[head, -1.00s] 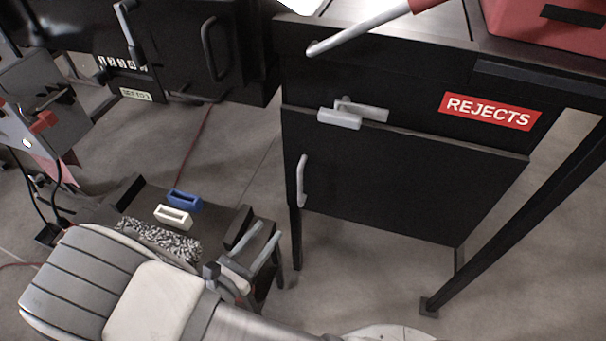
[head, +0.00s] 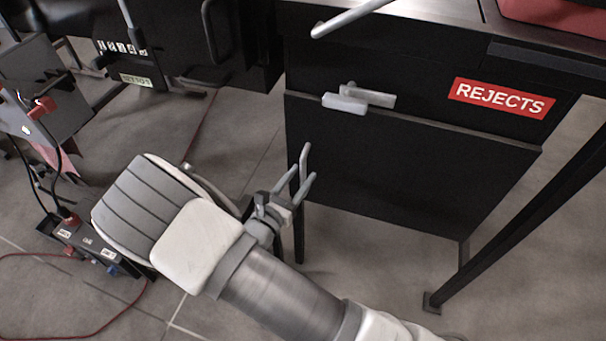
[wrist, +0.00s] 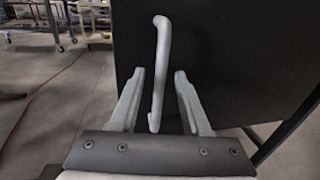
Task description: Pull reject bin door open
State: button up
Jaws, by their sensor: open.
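The reject bin door (head: 400,175) is a black panel under the red REJECTS label (head: 502,98). It looks closed. Its pale vertical handle (head: 305,155) is at the left edge, partly overlapped by my gripper (head: 298,182) in the head view. In the wrist view, the handle (wrist: 161,45) stands between the two fingers of my gripper (wrist: 160,74), which are open with gaps on both sides. The handle's lower end reaches down between the fingers. A grey latch (head: 358,98) sits at the door's top edge.
A slanted table leg (head: 520,215) stands right of the door. A black cabinet (head: 165,45) stands at the upper left. A black box with plugs and a red cable (head: 90,245) lies on the floor at left. Open floor (head: 370,260) shows below the door.

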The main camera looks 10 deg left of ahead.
jog(key=shift+x, duration=0.8)
grip_shut()
dwell(0.9)
